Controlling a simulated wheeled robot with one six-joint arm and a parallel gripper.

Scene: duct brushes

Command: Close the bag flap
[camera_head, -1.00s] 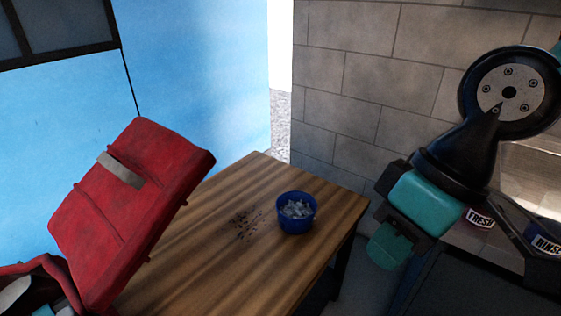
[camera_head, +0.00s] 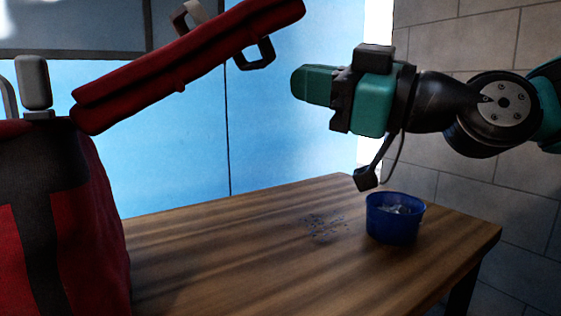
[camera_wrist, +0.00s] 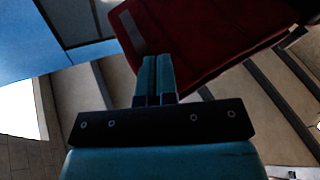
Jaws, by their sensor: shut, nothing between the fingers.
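The red bag (camera_head: 95,225) stands at the left of the table, with dark straps on its side. Its red flap (camera_head: 190,65) is open, tilted up and to the right from the bag's top edge, with a dark buckle loop (camera_head: 253,54) hanging near its free end. My gripper (camera_head: 296,84) is shut and empty. It is to the right of the flap's free end, pointing left, apart from it in the head view. In the wrist view the closed fingers (camera_wrist: 155,70) point toward the red flap (camera_wrist: 205,35); contact cannot be told there.
A blue tub (camera_head: 393,220) with pale pieces stands on the wooden table (camera_head: 270,270) at the right. Dark crumbs (camera_head: 328,226) lie beside it. A blue wall (camera_head: 290,150) and a grey block wall (camera_head: 460,60) stand behind.

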